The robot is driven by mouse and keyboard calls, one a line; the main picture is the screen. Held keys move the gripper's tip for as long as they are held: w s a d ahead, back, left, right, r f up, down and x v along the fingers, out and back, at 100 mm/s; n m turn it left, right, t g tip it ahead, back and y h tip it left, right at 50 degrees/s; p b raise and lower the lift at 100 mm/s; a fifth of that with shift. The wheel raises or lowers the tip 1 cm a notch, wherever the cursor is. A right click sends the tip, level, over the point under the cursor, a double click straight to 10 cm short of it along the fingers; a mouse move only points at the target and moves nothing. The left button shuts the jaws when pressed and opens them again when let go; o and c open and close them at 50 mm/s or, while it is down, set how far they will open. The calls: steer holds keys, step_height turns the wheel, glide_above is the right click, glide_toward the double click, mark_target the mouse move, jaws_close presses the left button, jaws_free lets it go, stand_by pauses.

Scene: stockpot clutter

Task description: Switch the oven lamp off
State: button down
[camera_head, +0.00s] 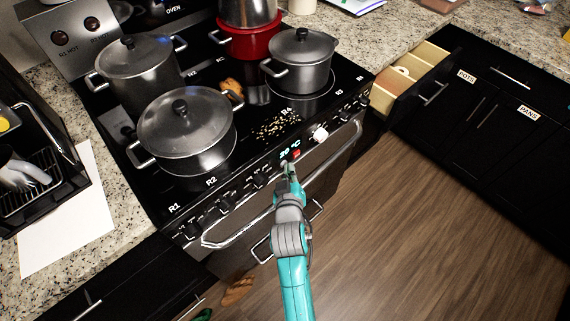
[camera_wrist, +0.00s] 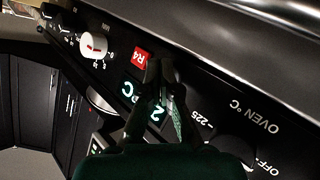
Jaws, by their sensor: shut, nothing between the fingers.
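The oven front (camera_head: 300,195) carries a black control panel with a row of knobs. My gripper (camera_head: 288,168) is shut and empty, its tips right at the panel by the lit display (camera_head: 289,155). In the wrist view my gripper (camera_wrist: 160,75) covers part of the display (camera_wrist: 128,92); whether it touches the panel I cannot tell. A black knob (camera_wrist: 232,150) marked OVEN °C lies on the other side. I cannot make out a lamp switch or the lamp's state.
A white knob (camera_head: 320,133) with a red mark sits further right on the panel. A lidded pot (camera_head: 187,130) stands near the hob's front left, another pot (camera_head: 300,62) at the right. The oven handle (camera_head: 330,160) juts out below the knobs. A drawer (camera_head: 412,82) stands open at right.

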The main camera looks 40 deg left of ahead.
steer(key=shift+d, duration=0.45)
steer(key=d, duration=0.6)
steer(key=shift+s, duration=0.3)
stand_by(0.5)
